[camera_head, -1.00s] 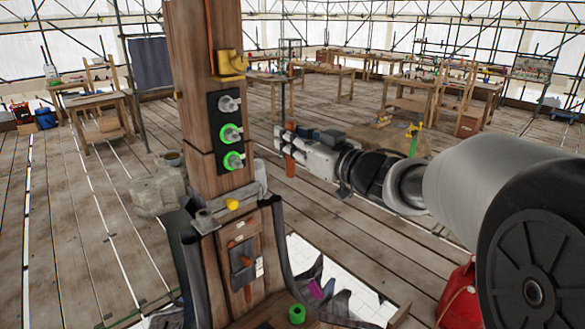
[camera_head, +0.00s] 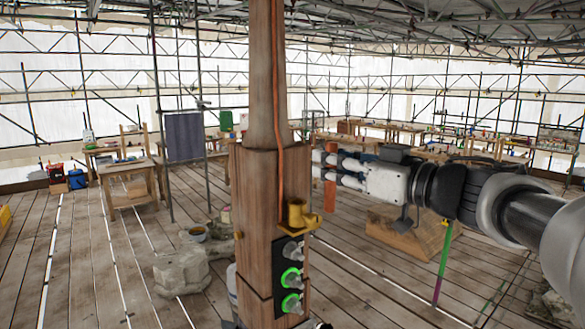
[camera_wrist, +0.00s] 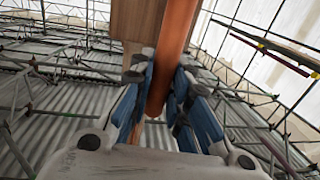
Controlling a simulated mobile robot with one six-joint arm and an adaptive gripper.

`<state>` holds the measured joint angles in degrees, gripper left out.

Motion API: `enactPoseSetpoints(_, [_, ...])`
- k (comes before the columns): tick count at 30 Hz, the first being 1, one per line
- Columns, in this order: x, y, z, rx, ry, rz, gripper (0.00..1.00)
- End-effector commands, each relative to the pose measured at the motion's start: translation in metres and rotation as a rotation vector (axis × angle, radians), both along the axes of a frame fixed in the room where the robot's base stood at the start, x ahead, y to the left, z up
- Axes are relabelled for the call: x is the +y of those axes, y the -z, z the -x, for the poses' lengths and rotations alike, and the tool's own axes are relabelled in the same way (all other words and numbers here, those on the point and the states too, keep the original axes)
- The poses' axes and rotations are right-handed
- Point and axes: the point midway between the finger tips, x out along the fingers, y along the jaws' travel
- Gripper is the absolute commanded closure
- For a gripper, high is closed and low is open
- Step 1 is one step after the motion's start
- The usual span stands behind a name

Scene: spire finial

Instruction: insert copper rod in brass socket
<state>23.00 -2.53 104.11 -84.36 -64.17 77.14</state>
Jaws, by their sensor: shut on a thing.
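The brass socket (camera_head: 300,216) is a small yellow cup on a bracket, fixed to the right side of the wooden post (camera_head: 258,200). My gripper (camera_head: 322,170) is shut on the copper rod (camera_head: 330,194), which hangs upright to the right of the post. In the head view, the rod's lower end is near the height of the socket's rim and to its right. The two are apart in the picture; their depth gap is unclear. In the wrist view, the rod (camera_wrist: 174,50) passes between the blue-sided fingers (camera_wrist: 160,95). The socket cannot be made out there.
A copper strip (camera_head: 279,110) runs up the spire above the socket. A black panel (camera_head: 290,275) with green-ringed knobs is below it. A stone block (camera_head: 180,272) lies on the floor left of the post. Workbenches stand farther back.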

Motion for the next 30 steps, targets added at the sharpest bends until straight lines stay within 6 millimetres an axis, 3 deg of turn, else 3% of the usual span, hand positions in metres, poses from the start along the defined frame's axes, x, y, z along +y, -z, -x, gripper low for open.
enactPoseSetpoints(13, [0.002,0.0,-0.003,-0.001,0.001,0.001,1.0])
enactPoseSetpoints(30, [0.025,-0.001,-0.039,-0.001,0.001,0.001,1.0])
